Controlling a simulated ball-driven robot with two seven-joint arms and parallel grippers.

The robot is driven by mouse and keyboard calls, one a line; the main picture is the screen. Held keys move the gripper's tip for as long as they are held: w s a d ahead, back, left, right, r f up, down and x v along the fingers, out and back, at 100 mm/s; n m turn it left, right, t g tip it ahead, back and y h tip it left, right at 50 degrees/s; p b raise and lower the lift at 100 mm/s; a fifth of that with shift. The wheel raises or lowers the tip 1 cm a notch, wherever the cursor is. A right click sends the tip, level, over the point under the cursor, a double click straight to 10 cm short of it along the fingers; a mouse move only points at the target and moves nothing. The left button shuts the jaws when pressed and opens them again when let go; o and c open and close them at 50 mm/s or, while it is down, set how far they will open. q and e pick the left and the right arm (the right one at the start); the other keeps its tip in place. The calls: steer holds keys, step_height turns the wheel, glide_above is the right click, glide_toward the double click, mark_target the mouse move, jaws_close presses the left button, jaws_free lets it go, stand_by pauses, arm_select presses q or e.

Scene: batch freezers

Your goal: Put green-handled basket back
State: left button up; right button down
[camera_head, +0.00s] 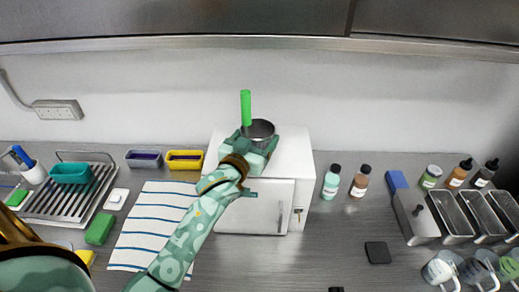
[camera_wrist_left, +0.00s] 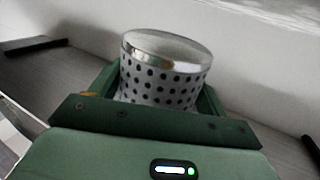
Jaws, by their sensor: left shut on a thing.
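The green-handled basket (camera_head: 262,129) is a small round metal basket with an upright bright green handle (camera_head: 245,108). In the head view it is over the back part of the white batch freezer's top (camera_head: 295,150); I cannot tell whether it touches that top. My left gripper (camera_head: 258,144) is shut around the basket's body. In the left wrist view the basket (camera_wrist_left: 165,82) shows its perforated wall and shiny rim between the green fingers. The handle is not seen there. My right gripper is not in view.
A striped towel (camera_head: 150,229) lies left of the freezer, with purple (camera_head: 144,159) and yellow (camera_head: 185,160) tubs behind it. Two bottles (camera_head: 331,182) (camera_head: 359,182) stand to the right. A dish rack (camera_head: 72,193) is far left, metal pans (camera_head: 455,216) far right.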

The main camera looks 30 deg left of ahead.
arm_select(q)
steer(key=shift+w+d+f, duration=0.2)
steer(key=shift+w+f, duration=0.05)
steer(key=shift+f, duration=0.05)
steer(key=f, duration=0.2)
steer(key=shift+w+d+f, duration=0.15)
steer(key=shift+w+f, duration=0.05)
steer(key=shift+f, duration=0.5)
steer(key=shift+f, duration=0.1)
steer(key=o, duration=1)
steer(key=shift+o, duration=0.2)
